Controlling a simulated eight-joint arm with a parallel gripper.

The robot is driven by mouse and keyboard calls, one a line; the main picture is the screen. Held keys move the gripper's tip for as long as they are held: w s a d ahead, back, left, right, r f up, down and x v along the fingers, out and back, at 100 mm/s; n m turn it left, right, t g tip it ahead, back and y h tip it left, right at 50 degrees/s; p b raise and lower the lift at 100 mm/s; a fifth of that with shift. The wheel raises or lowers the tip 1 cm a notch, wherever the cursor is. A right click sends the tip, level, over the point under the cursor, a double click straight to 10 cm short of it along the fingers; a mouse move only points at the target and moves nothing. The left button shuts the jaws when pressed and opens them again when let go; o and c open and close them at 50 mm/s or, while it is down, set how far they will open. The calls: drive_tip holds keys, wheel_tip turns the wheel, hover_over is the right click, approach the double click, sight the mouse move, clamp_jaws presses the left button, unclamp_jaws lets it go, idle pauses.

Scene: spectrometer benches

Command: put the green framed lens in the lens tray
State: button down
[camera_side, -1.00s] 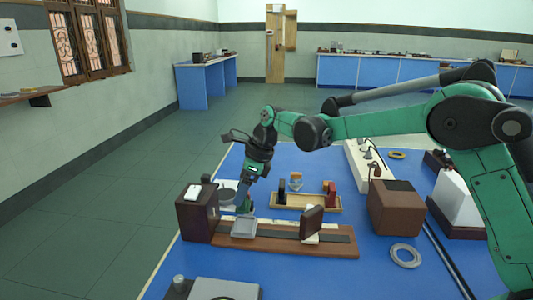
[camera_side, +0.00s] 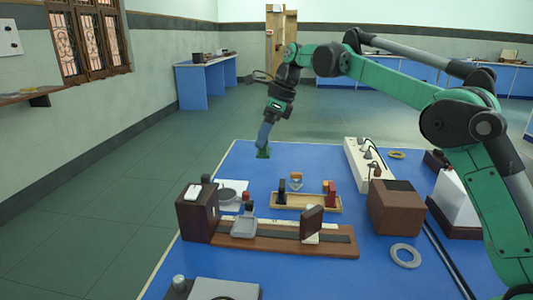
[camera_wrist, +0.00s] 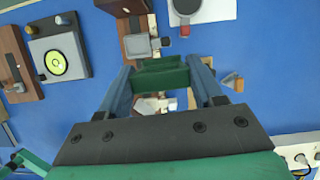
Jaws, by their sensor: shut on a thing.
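The green framed lens (camera_side: 263,153) is held upright between the fingertips of my gripper (camera_side: 265,146), in the air above the blue table. In the wrist view the green frame (camera_wrist: 160,72) spans the gap between the two fingers of my gripper (camera_wrist: 160,84), which is shut on it. The lens tray (camera_side: 292,207) is a shallow tan tray in the middle of the table, holding a few small pieces, some dark, orange and red. In the wrist view the lens and fingers hide most of the tray.
A wooden optical bench (camera_side: 280,243) with a dark box (camera_side: 197,215) lies in front of the tray. The back-left table is clear.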

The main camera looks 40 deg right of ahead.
hover_over(297, 201)
drive_tip(key=s+d, duration=0.1)
drive_tip(key=s, duration=0.1)
wheel_tip(297, 201, down, 9)
drive_tip(key=f, duration=0.8)
drive_tip(key=shift+w+d, duration=0.15)
drive_tip(key=shift+d, duration=0.2)
drive_tip(key=shift+f, duration=0.15)
drive_tip(key=shift+c, duration=0.7)
unclamp_jaws()
